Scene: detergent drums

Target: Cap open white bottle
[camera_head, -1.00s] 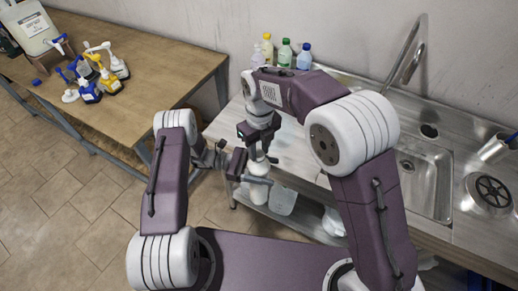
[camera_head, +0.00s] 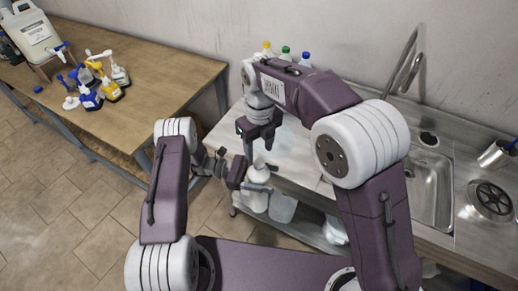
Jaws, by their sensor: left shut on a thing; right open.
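A white bottle (camera_head: 258,172) is held upright near the front edge of the steel counter. My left gripper (camera_head: 256,183) is shut on the bottle, with its fingers across the body. My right gripper (camera_head: 257,142) is open and points down just above the bottle top, apart from it. The bottle's mouth is small and partly shadowed, so I cannot tell whether a cap sits on it. No cap shows clearly between the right fingers.
Bottles with yellow (camera_head: 266,46), green (camera_head: 285,51) and blue (camera_head: 305,57) caps stand at the wall, partly hidden by my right arm. A wooden table (camera_head: 150,75) holds several pump bottles and a drum (camera_head: 32,36). The sink (camera_head: 428,185) is right.

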